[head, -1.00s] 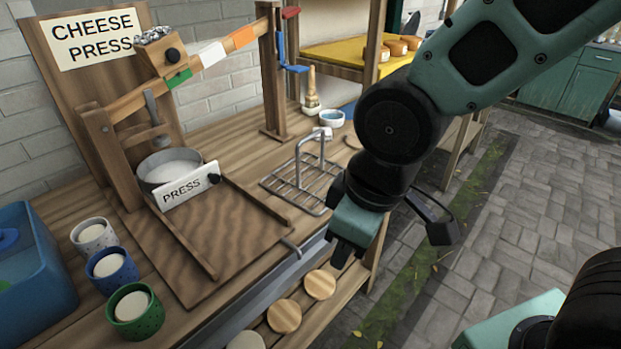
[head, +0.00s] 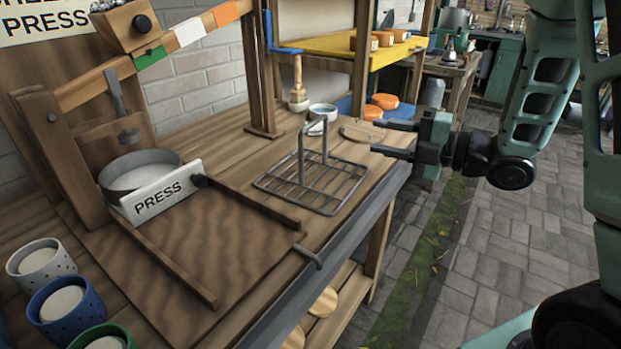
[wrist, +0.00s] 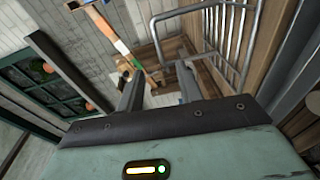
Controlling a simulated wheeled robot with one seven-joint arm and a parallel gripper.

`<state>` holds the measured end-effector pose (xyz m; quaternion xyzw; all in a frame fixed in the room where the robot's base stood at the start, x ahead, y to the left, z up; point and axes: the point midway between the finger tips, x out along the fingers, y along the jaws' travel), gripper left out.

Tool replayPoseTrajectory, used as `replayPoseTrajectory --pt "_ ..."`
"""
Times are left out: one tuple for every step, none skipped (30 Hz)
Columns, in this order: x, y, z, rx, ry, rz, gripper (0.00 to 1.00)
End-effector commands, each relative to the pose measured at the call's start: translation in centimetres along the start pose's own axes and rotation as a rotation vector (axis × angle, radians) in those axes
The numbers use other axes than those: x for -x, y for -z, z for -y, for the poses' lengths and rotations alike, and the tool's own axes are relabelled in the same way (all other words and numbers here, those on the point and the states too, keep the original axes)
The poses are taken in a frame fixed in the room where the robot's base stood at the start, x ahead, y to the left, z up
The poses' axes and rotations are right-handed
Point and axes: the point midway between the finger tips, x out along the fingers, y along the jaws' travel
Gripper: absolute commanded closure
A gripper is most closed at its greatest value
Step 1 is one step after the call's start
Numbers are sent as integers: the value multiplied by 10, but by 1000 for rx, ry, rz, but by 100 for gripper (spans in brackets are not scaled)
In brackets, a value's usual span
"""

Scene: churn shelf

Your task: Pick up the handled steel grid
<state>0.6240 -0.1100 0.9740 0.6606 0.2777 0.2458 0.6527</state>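The handled steel grid (head: 335,182) lies flat on the wooden bench in the head view, with its upright loop handle (head: 301,150) standing at its middle. In the wrist view the grid's bars (wrist: 228,38) show at the upper right, close to the fingers. My gripper (head: 378,139) is to the right of the grid, at the bench's front edge, with its fingers pointing left. The two fingers are apart with nothing between them. The gripper does not touch the grid in the head view.
Left of the grid stands the cheese press with a PRESS plate (head: 160,195) and a steel ring mould (head: 138,170). Several spotted cups (head: 58,300) stand at the front left. A brush (head: 298,88) and a small bowl (head: 322,112) stand behind the grid. A round wooden board (head: 360,133) lies near my fingers.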

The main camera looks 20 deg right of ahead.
Motion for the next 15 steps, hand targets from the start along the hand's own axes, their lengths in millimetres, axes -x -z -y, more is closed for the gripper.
replayPoseTrajectory --pt "5 -1 1 13 -16 -6 64" --pt "6 0 0 18 -25 -12 64" --pt "6 0 -1 24 -32 -17 64" --pt "4 1 -2 27 -36 -21 64" --pt "2 1 -3 29 -38 -23 64" --pt "-4 2 -4 29 -39 -25 64" --pt "-8 2 -4 29 -38 -26 64" --pt "-14 2 -4 29 -38 -26 64" --pt "-23 3 -5 28 -38 -27 64" --pt "-29 3 -6 28 -38 -28 64" --pt "-36 4 -6 28 -38 -27 64" --pt "-44 4 -6 27 -37 -26 64" --pt "-50 4 -6 28 -37 -27 64" --pt "-57 4 -6 28 -38 -26 64" --pt "-65 4 -7 28 -38 -26 64"
